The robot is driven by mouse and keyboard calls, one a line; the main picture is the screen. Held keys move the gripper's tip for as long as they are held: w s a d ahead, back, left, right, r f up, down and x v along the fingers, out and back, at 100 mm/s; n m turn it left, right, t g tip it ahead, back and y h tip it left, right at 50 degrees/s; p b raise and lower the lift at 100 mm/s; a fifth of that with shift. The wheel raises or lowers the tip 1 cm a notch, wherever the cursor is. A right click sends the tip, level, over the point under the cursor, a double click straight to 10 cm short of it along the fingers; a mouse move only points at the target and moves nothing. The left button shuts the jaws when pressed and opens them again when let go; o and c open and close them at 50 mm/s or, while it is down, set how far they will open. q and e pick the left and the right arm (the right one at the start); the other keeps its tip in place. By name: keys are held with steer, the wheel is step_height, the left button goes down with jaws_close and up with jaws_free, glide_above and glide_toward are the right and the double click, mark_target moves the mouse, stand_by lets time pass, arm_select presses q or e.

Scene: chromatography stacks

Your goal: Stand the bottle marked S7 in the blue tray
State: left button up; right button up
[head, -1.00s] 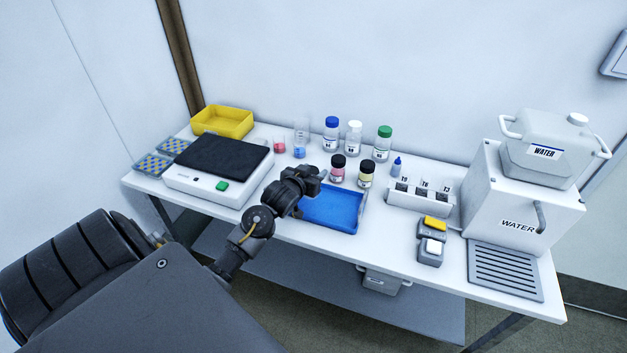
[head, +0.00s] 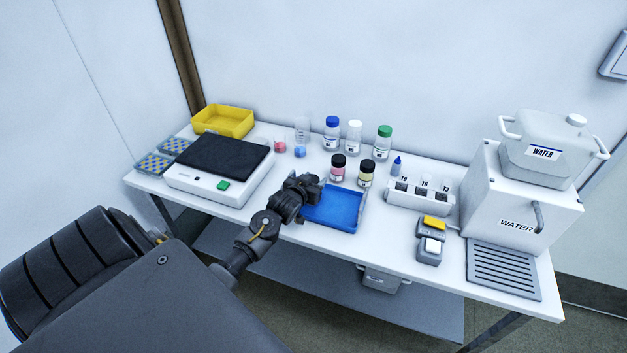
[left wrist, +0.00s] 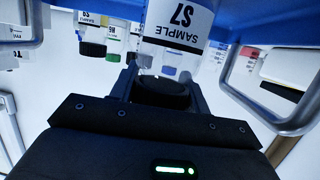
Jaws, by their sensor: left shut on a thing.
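The bottle marked S7 (left wrist: 178,22) shows in the left wrist view, upside down in that picture, with a white label and a dark cap. My left gripper (left wrist: 160,92) is shut on it at the cap end. In the head view my left gripper (head: 318,186) is over the left end of the blue tray (head: 345,212) and hides the bottle. The blue tray (left wrist: 275,22) also fills the top of the left wrist view, behind the bottle. I cannot tell whether the bottle's base touches the tray. My right gripper is not in view.
Pink (head: 338,168) and yellow (head: 366,175) bottles with dark caps stand just behind the tray. A balance (head: 205,187) is to its left. A white rack (head: 420,198) and a small grey device (head: 430,248) are to its right. The tray's visible right part is clear.

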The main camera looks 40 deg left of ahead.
arm_select(q)
steer(key=o, duration=1.1)
steer(key=shift+f, duration=0.15)
steer(key=shift+r, duration=0.25)
steer(key=v, duration=1.2)
steer(key=shift+b, duration=0.35)
